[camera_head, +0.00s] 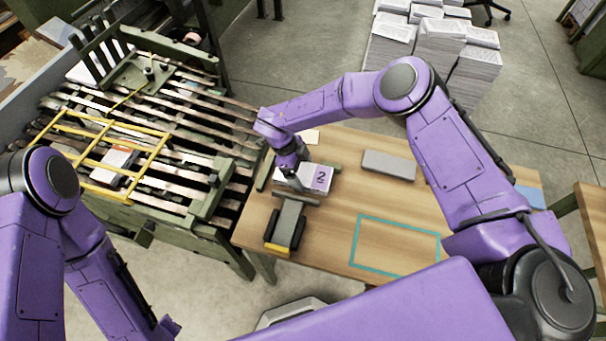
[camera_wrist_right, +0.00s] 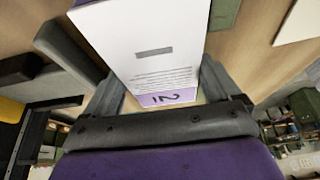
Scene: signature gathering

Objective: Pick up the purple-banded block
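The purple-banded block (camera_head: 318,178) is a white paper-like block with a purple end marked "2". It is at the left part of the wooden table, and it also fills the upper middle of the right wrist view (camera_wrist_right: 150,45). My right gripper (camera_head: 291,177) reaches down at the block's left end. In the right wrist view the fingers (camera_wrist_right: 160,90) stand on either side of the block. I cannot tell whether both fingers press on it. My left arm shows at the lower left, but its gripper is out of the picture.
A dark fixture with a yellow end (camera_head: 285,226) stands close in front of the block. A grey block (camera_head: 389,165) lies farther right. A teal outlined rectangle (camera_head: 356,240) marks bare table (camera_head: 330,225). A slatted green machine (camera_head: 210,215) with a yellow frame (camera_head: 90,186) adjoins the left.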

